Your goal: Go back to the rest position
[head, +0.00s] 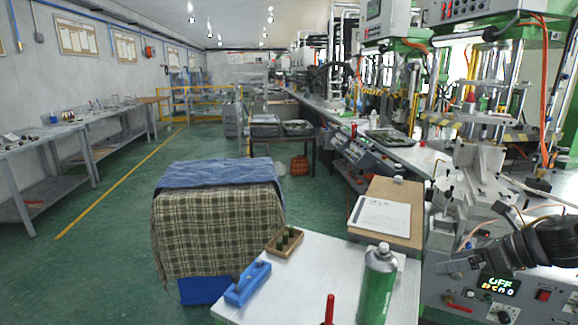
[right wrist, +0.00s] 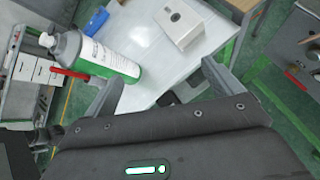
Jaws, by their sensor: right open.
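My right gripper (head: 476,243) is at the right of the head view, in front of the machine's metal mould fixture (head: 475,185). In the right wrist view its two fingers stand apart with nothing between them (right wrist: 165,90). The white table (head: 315,270) lies beyond the fingers there. A green and white spray can (head: 377,285) stands on this table, left of the gripper; it also shows in the right wrist view (right wrist: 100,55). My left gripper is in neither view.
A metal block (right wrist: 185,22) shows in the wrist view. The green aisle floor (head: 120,225) is clear.

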